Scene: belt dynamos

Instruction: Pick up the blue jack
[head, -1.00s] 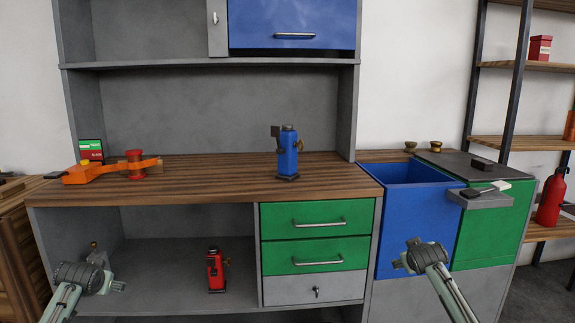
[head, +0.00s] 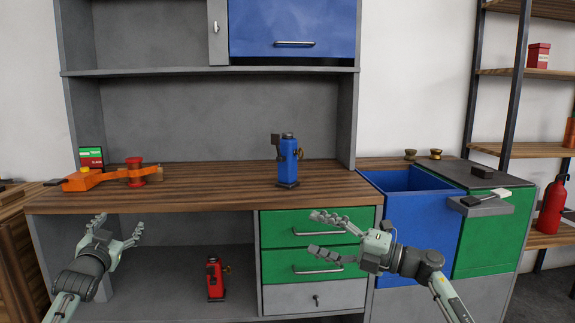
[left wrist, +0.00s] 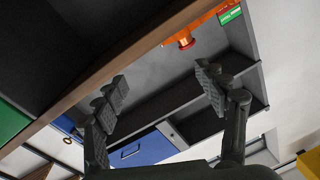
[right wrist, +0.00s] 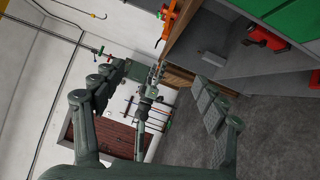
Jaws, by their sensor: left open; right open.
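The blue jack (head: 288,163) stands upright on the wooden worktop (head: 215,188), right of its middle, with a dark cap and a brass-coloured knob. My left gripper (head: 118,229) is open and empty at the left, in front of the bench and below the worktop edge; its open fingers also show in the left wrist view (left wrist: 165,95). My right gripper (head: 318,235) is open and empty in front of the green drawers, below and slightly right of the blue jack; it also shows in the right wrist view (right wrist: 160,85). Neither gripper touches the jack, and neither wrist view shows it.
A red jack (head: 215,279) stands on the lower shelf. An orange tool with a red part (head: 105,177) lies on the worktop's left. An overhead shelf (head: 190,71) runs above the worktop. An open blue bin (head: 408,215) stands to the right. The worktop around the blue jack is clear.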

